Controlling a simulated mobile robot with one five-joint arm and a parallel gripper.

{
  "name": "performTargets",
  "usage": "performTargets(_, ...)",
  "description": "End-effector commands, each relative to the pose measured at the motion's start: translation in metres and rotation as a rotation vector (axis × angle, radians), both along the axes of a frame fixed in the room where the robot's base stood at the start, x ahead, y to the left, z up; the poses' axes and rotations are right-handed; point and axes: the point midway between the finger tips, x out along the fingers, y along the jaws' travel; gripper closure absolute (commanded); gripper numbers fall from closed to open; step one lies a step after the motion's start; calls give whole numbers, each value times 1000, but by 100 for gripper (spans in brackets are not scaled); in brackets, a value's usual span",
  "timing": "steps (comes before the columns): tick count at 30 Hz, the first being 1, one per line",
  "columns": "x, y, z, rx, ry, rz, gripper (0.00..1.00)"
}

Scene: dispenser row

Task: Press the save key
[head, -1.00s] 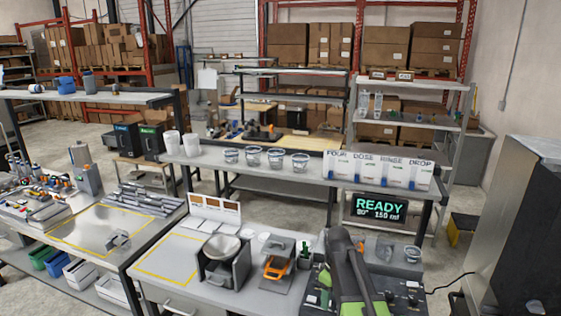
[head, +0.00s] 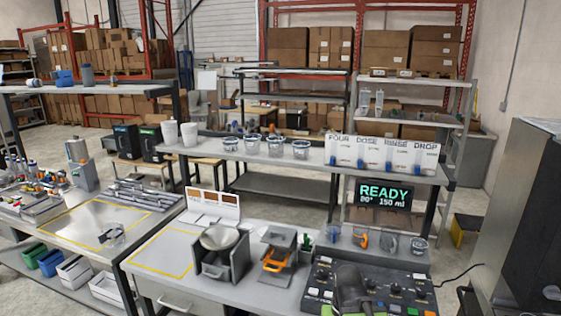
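A dark control panel (head: 322,279) with knobs and small coloured keys lies at the front right of the workbench. A blue key (head: 380,307), a green key (head: 413,311) and others sit along its front edge. Their labels are too small to read, so I cannot tell which is the save key. A display (head: 385,194) behind the panel reads READY, 80° and 150 ml. My gripper (head: 350,288), dark with green arm parts below, is over the panel's front middle and hides part of it. Its fingertips are not clear, and contact cannot be told.
An open grey holder with a round bowl (head: 219,238) and a grey stand with an orange part (head: 275,262) are left of the panel. Several cups stand behind it, one holding orange (head: 360,239). A dark cabinet (head: 510,240) stands at right.

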Motion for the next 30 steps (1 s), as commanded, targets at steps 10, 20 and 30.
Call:
performTargets(10,0,0,0,0,0,2,100)
performTargets(20,0,0,0,0,0,2,100)
performTargets(30,0,0,0,0,0,2,100)
